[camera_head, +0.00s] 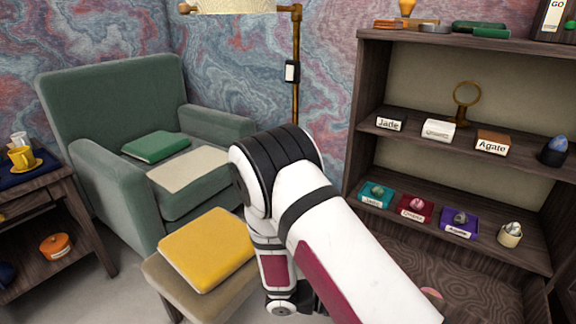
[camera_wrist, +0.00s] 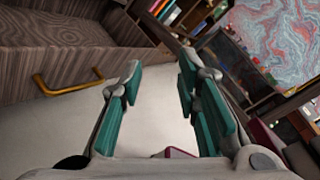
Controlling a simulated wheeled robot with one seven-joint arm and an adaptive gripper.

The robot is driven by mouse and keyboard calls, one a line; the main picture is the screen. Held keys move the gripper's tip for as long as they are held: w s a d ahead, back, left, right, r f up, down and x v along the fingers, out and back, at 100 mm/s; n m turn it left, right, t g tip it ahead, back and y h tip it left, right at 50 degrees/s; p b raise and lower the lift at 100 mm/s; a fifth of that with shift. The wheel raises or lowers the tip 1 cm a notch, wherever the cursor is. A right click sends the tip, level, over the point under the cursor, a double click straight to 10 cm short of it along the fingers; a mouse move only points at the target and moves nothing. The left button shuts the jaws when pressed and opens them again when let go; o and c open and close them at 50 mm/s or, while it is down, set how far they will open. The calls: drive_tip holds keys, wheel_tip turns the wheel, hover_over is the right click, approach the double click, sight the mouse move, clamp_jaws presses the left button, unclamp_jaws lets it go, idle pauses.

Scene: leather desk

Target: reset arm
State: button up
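My gripper (camera_wrist: 157,110) shows in the wrist view with its two teal-padded fingers well apart. Nothing is between the fingers except a view of the pale floor beyond them. In the head view my white arm reaches up from the lower right and bends at a black-banded joint near the middle. The gripper itself is hidden in the head view.
A yellow cushion-like item (camera_head: 207,248) lies on a stool left of my arm. A shelf (camera_head: 400,160) with labelled stones stands right. A drawer with a brass handle (camera_wrist: 66,85) shows in the wrist view.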

drive_tip(key=s+d+r+m+g+y, duration=0.15)
drive_tip(key=s+r+m+y, duration=0.25)
drive_tip(key=r+m, duration=0.4)
drive_tip(key=s+r+m+g+y, duration=0.3)
drive_tip(key=s+r+m+y, duration=0.15)
drive_tip(key=r, duration=0.45)
drive_tip(key=s+a+r+m+t+y, duration=0.2)
drive_tip(key=s+r+m+t+y, duration=0.15)
drive_tip(key=s+m, duration=0.4)
drive_tip(key=s+a+r+m+t+y, duration=0.2)
drive_tip(key=s+a+r+m+y, duration=0.25)
drive_tip(key=s, duration=0.45)
wheel_tip(320, 180, up, 33)
drive_tip(key=d+t+p, duration=0.2)
drive_tip(key=t+p, duration=0.2)
drive_tip(key=p, duration=2.7)
drive_tip(key=shift+w+f+m+y, duration=0.15)
drive_tip(key=shift+w+m+y, duration=0.1)
drive_tip(key=shift+m+y, duration=0.2)
